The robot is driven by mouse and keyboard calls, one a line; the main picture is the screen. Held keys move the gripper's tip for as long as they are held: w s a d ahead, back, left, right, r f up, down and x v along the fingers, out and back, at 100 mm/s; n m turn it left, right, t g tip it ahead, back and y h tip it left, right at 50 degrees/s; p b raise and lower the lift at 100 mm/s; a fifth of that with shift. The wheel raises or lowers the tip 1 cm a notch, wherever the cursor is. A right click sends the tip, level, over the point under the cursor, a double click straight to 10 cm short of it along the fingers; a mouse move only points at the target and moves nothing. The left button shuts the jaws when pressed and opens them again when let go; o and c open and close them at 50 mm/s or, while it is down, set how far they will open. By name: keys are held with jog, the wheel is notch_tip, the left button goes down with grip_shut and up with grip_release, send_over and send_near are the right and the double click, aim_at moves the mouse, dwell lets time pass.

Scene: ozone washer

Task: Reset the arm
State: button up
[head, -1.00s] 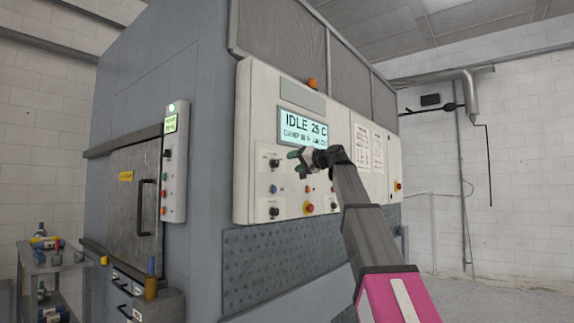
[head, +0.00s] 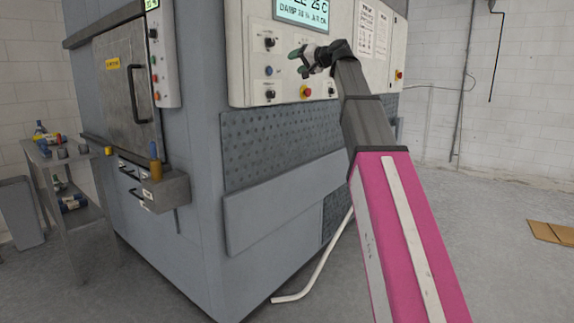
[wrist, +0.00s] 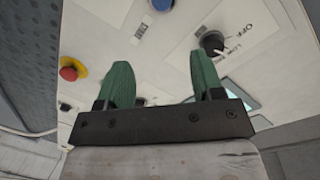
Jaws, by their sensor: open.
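My gripper (head: 299,61) is at the end of my raised arm, in front of the washer's control panel (head: 240,75) in the head view. In the wrist view its two green fingers (wrist: 157,82) stand wide apart with nothing between them. A black rotary knob (wrist: 212,42) shows just beyond the right finger, and a blue button (wrist: 160,4) is at the top edge. A red button on a yellow base (wrist: 71,69) lies left of the fingers. I cannot tell whether any finger touches the panel.
The washer's metal door (head: 130,85) is shut at the left. A box-like shelf (head: 165,191) juts out below it. A grey cart (head: 75,200) with bottles stands further left. A pale pipe (head: 315,268) runs along the floor. The floor (head: 500,215) at right is mostly clear, with flat cardboard (head: 552,232).

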jog(key=s+d+f+m+g+h, duration=0.1)
jog(key=d+f+h, duration=0.1)
jog(key=f, duration=1.3)
jog(key=s+d+f+g+h, duration=0.1)
jog(key=d+f+g+h, duration=0.15)
jog(key=f, duration=1.35)
jog(key=s+d+f+m+g+h, duration=0.1)
jog(key=s+f+h, duration=0.1)
jog(key=f, duration=1.3)
jog(key=s+d+f+g+h, duration=0.2)
jog(key=s+d+f, duration=0.1)
jog(key=s+f, duration=0.5)
jog(key=s+d+f+g+h, duration=0.2)
jog(key=s+f, duration=0.7)
jog(key=f, duration=0.5)
jog(key=s+d+f+g+h, duration=0.2)
jog(key=s+d+f, duration=0.2)
jog(key=s+f, duration=0.4)
notch_tip(320, 180, down, 3)
jog(key=shift+s+n, duration=0.15)
jog(key=shift+n, duration=0.15)
